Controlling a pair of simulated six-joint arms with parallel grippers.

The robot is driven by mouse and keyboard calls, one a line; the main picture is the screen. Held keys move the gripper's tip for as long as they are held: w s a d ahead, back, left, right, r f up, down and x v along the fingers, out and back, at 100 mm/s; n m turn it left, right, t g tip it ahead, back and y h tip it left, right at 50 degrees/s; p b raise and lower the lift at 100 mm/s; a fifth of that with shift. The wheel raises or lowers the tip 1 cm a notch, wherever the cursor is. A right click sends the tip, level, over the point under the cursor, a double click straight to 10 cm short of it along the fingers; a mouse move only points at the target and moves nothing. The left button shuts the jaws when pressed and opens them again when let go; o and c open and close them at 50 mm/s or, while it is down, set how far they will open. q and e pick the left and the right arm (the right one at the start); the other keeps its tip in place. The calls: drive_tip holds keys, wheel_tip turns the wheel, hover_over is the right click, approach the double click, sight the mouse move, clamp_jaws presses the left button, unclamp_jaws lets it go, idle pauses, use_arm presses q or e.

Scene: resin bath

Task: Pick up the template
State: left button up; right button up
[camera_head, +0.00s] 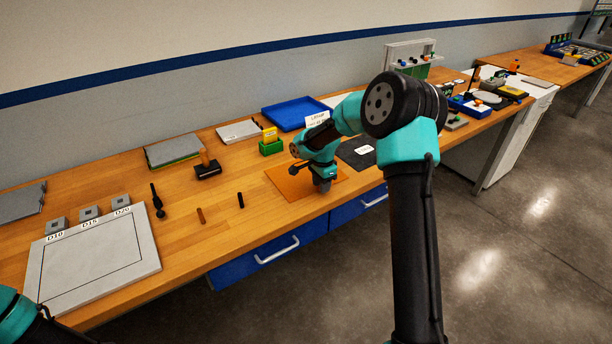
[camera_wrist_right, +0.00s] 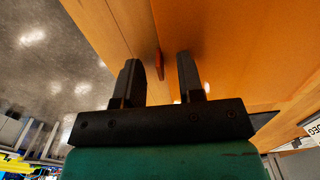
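A flat orange sheet (camera_head: 290,182), likely the template, lies on the wooden bench near its front edge. My right gripper (camera_head: 323,187) points down over the sheet's right part. In the right wrist view, the sheet (camera_wrist_right: 225,50) fills the upper right, and a narrow red-orange tab (camera_wrist_right: 160,62) shows between the two separated black fingers (camera_wrist_right: 158,72). I see a gap beside the tab, so the gripper looks open; contact with the sheet cannot be told. Part of the sheet is hidden behind my right gripper. Only a piece of my left arm shows at the lower left corner; its gripper is out of view.
A blue tray (camera_head: 290,115), green box (camera_head: 271,148) and dark plate (camera_head: 356,153) surround the sheet. Drawers (camera_head: 270,255) are below the front edge.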

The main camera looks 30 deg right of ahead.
drive_tip(key=shift+c, duration=0.2)
clamp_jaws()
drive_tip(key=shift+r, duration=0.1)
drive_tip(key=shift+r, duration=1.8)
drive_tip(key=s+a+r, duration=0.1)
drive_tip(key=s+a, duration=0.8)
drive_tip(key=s, duration=0.4)
drive_tip(key=shift+r, duration=0.15)
drive_tip(key=shift+a, duration=0.1)
